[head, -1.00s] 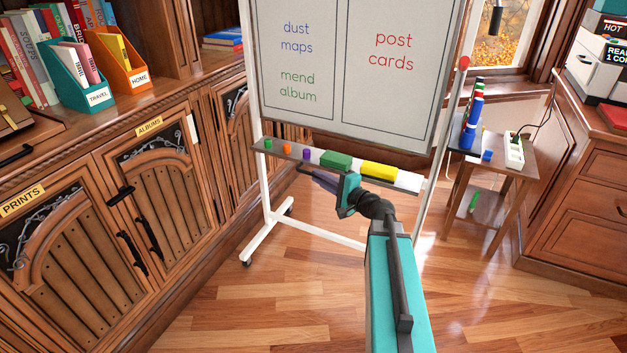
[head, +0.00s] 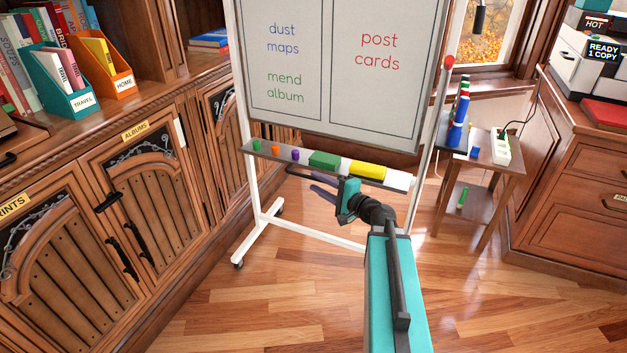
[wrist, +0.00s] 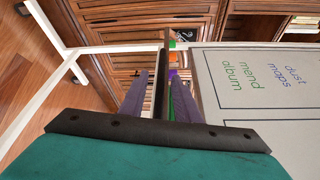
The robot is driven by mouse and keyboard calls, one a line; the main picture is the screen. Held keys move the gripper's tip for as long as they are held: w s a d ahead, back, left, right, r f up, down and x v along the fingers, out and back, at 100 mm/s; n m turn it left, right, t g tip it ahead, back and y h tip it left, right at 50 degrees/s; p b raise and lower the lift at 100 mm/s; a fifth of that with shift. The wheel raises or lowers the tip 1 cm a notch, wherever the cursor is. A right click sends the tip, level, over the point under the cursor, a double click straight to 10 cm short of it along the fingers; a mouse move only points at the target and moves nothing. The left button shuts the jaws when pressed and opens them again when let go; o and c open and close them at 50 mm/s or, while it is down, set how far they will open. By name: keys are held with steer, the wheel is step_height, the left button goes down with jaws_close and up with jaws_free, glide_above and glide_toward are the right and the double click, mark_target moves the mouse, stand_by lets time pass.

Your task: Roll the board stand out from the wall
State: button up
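The board stand (head: 264,190) is a white wheeled frame with a whiteboard (head: 332,110) and a dark tray (head: 262,148) along its lower edge. It stands upright, close to the wooden cabinets. A thin dark bar (head: 299,171), apparently a handle, shows just below the tray. My gripper (head: 322,189) is at the tray's front, below the green and yellow blocks. In the wrist view its purple fingers (wrist: 160,88) are spread on either side of the dark bar (wrist: 161,85), with gaps showing on both sides. The far end of the bar's grip region is partly hidden by my gripper.
Wooden cabinets (head: 150,190) run along the left. A small side table (head: 487,160) with bottles and a power strip stands close to the right leg. A drawer cabinet (head: 580,190) is at the right. The wood floor (head: 260,310) in front is clear.

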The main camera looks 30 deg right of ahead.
steer(key=shift+p+v, duration=0.45)
steer(key=shift+v, duration=0.75)
steer(key=p+v, duration=0.8)
steer(key=p, duration=0.1)
steer(key=shift+p, duration=0.35)
steer(key=shift+f, duration=0.1)
steer(key=shift+w, duration=0.1)
